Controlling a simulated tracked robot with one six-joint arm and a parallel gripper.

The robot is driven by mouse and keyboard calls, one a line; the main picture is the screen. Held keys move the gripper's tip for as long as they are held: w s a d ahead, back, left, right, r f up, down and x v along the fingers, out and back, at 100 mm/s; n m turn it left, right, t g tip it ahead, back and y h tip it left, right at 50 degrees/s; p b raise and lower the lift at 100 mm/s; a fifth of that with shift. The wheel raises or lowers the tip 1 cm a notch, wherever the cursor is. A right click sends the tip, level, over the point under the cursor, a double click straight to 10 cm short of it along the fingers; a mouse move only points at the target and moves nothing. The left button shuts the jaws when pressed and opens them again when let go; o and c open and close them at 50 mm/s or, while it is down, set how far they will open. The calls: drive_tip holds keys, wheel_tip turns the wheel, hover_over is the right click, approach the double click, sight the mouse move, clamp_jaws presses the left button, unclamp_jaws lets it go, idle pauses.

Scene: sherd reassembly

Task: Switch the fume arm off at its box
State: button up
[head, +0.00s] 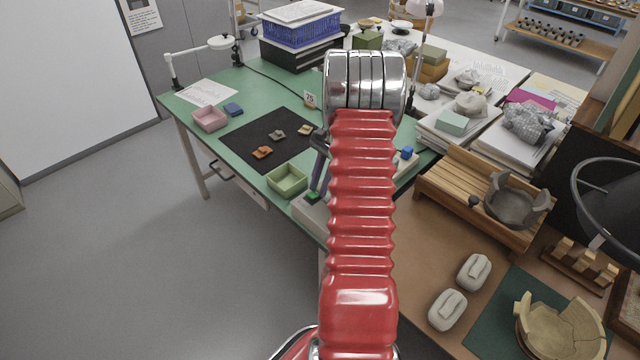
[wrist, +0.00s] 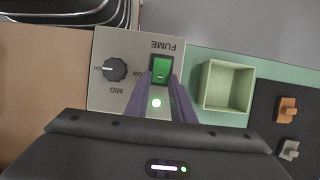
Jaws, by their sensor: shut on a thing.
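The fume arm's box (wrist: 122,45) is a pale grey panel marked FUME, upside down in the wrist view. It has a green rocker switch (wrist: 161,69), a small lit lamp (wrist: 156,103) and a black knob (wrist: 115,69) beside LOW and MID marks. My gripper (wrist: 160,82) points down at the box, its purple fingers shut on the green switch, one on each side. In the head view my gripper (head: 318,178) is partly behind my red arm, and the box (head: 304,208) shows at the green table's front edge.
A green tray (wrist: 205,86) stands close beside the box. A brown bench (head: 445,260) with a wooden rack (head: 470,195) is on the right.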

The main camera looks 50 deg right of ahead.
clamp_jaws()
drive_tip(key=shift+a+r+h, duration=0.25)
drive_tip(key=shift+a+h, duration=0.2)
drive_tip(key=shift+h, duration=0.75)
drive_tip(key=shift+a+r+h, duration=0.1)
drive_tip(key=shift+a+h, duration=0.15)
drive_tip(key=shift+h, duration=0.4)
drive_tip(key=shift+a+h, duration=0.2)
drive_tip(key=shift+h, duration=0.45)
drive_tip(key=o, duration=0.7)
unclamp_jaws()
drive_tip(key=shift+w, duration=0.1)
